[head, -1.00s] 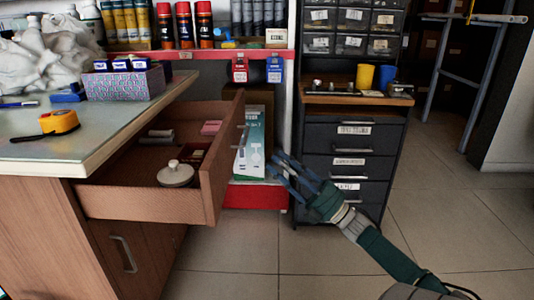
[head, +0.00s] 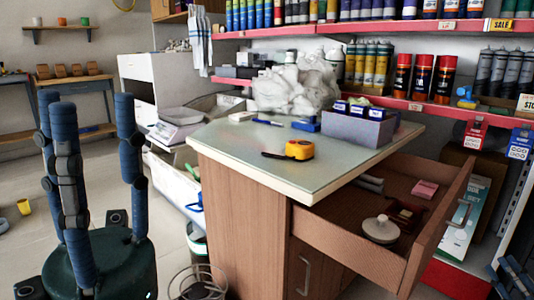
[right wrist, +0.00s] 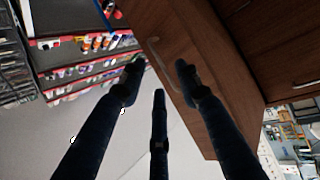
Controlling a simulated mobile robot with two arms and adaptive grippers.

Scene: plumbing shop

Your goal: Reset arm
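My left gripper (head: 86,112) stands large at the left of the head view. Its three dark blue fingers point up, spread apart, with nothing between them. My right gripper (head: 512,278) shows only in part at the lower right edge of the head view, right of the open drawer (head: 362,250). In the right wrist view my right gripper (right wrist: 158,75) has its three fingers spread and empty, in front of a brown wooden cabinet face (right wrist: 215,75) with a handle. Whether any finger touches the wood cannot be told.
The pulled-out drawer holds a round lidded item (head: 380,229). A wire basket (head: 197,284) stands on the floor by the bench. Floor at left is partly open.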

